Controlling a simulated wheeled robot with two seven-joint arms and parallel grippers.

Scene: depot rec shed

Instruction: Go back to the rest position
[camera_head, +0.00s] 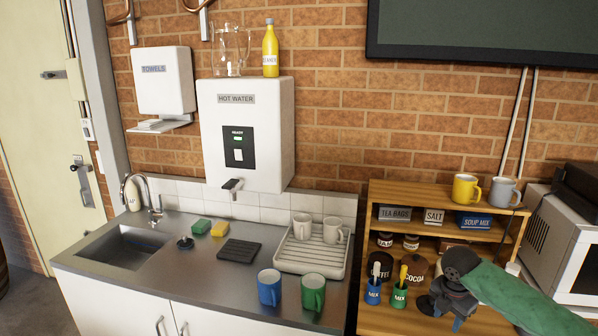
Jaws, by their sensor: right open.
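My right gripper (440,306) is at the lower right, at the end of my green-sleeved arm. It is dark, points downward in front of the wooden shelf unit (392,328), and is open. No object shows between its fingers, though they are small and partly hidden. Just left of it, a blue jar (373,293) and a green jar labelled MIX (399,297), each with a utensil in it, stand on the unit's lower board. I cannot tell the exact gap between them and the gripper. My left gripper is not in view.
A blue mug (269,288) and a green mug (313,292) stand at the steel counter's front edge. Two white mugs sit on the drying rack (301,259). A yellow mug (466,188) and a grey mug (504,191) top the unit. A microwave (562,240) stands right, beside my arm.

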